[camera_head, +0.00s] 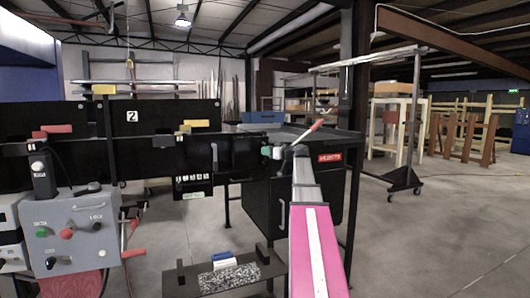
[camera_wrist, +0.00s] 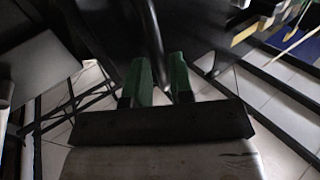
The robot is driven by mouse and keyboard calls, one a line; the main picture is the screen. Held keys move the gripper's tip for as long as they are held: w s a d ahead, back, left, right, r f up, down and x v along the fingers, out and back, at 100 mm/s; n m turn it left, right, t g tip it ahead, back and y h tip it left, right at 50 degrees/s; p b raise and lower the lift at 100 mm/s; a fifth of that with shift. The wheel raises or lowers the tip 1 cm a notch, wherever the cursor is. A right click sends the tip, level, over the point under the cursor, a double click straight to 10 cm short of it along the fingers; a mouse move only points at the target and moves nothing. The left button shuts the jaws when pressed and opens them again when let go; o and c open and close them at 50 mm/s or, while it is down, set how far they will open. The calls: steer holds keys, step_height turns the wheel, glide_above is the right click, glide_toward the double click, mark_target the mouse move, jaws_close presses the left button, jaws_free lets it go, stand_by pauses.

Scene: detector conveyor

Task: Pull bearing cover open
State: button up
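My gripper (camera_head: 271,152), with green fingers, is at the end of my arm, beside a long black panel (camera_head: 228,152) of the machine in the head view. In the wrist view the two green fingers of my gripper (camera_wrist: 162,72) stand apart. A dark flat surface lies behind the bar. I cannot tell for sure which black panel is the bearing cover.
A grey control box (camera_head: 72,228) with buttons stands at the left. A black cabinet (camera_head: 262,205) with a pale handle is below my gripper. A red-tipped lever (camera_head: 309,131) sticks up near my wrist.

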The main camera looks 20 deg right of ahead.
steer(key=shift+w+a, duration=0.4)
steer(key=shift+w, duration=0.1)
jaws_close()
steer(key=shift+s+a, duration=0.1)
steer(key=shift+s, duration=0.05)
